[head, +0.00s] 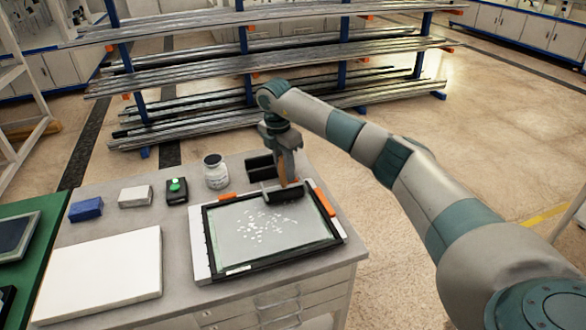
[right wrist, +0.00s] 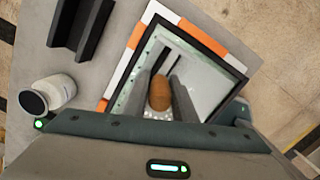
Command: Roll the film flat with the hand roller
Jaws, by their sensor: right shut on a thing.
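My right gripper (head: 287,166) is shut on the brown handle of the hand roller (head: 284,194). The handle also shows between the two grey fingers in the right wrist view (right wrist: 160,93). The roller's dark drum is over the far edge of the framed panel; I cannot tell whether it touches. The film (head: 258,243) lies inside the black frame (head: 290,261), with many white specks scattered near its middle. It shows partly behind the fingers in the right wrist view (right wrist: 208,78). My left gripper is in neither view.
A black cradle (head: 262,168) and a white jar (head: 215,171) stand behind the frame. A green-button box (head: 177,190), white block (head: 135,196), blue block (head: 86,209) and white board (head: 105,278) lie to the left. A bar rack (head: 270,60) stands beyond the bench.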

